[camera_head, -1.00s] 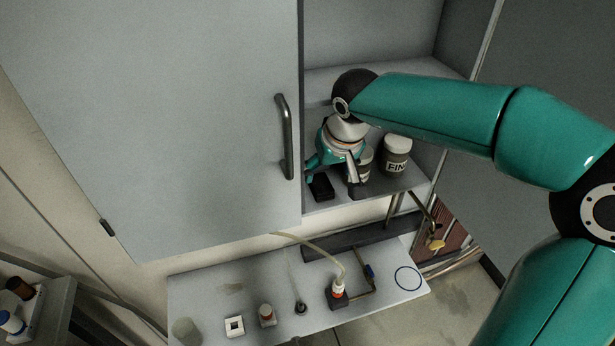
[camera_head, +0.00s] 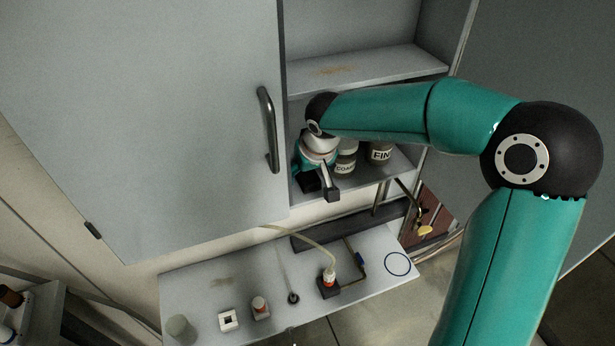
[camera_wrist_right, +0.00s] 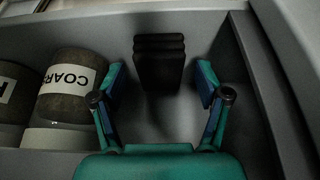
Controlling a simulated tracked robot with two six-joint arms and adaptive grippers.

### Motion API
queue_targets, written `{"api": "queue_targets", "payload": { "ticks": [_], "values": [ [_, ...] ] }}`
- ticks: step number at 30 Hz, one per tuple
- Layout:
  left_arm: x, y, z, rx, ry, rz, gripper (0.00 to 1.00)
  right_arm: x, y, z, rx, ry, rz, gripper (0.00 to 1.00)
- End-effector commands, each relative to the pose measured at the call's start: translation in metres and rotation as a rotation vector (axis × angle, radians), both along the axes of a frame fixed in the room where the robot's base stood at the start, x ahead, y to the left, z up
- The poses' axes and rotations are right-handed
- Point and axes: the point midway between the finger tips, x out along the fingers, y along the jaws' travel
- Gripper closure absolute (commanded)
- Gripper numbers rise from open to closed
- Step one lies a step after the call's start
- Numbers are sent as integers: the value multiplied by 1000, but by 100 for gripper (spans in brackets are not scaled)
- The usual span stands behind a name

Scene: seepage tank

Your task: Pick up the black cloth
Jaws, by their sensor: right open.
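The black cloth (camera_wrist_right: 159,62) is a small folded dark block on the cabinet shelf. In the right wrist view it lies straight ahead, lined up with the gap between my fingers. My right gripper (camera_wrist_right: 160,76) is open, one finger to each side of that gap, and nothing touches the fingers that I can see. I cannot tell whether the fingertips reach around the cloth. In the head view my right gripper (camera_head: 318,178) is at the lower shelf's left end by the door, and it mostly hides the cloth. My left gripper is in no view.
A jar marked COARSE (camera_wrist_right: 70,85) stands close left of the gripper in the wrist view; a jar marked FIN (camera_head: 380,152) is beside it. The cabinet door (camera_head: 150,110) with its handle (camera_head: 268,130) is near. Below, a bench (camera_head: 200,283) holds small lab parts.

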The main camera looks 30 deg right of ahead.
Motion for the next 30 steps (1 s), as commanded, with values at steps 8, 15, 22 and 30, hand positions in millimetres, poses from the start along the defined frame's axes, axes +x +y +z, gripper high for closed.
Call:
{"api": "queue_targets", "payload": {
  "ticks": [8, 15, 22, 30],
  "values": [
    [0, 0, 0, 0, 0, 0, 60, 0, 0, 0, 0, 0, 1, 67],
    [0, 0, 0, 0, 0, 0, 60, 0, 1, 0, 0, 0, 1, 79],
    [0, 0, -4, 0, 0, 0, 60, 0, 1, 0, 0, 0, 1, 79],
    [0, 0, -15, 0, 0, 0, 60, -18, 5, 1, -1, -2, 3, 79]
  ]
}}
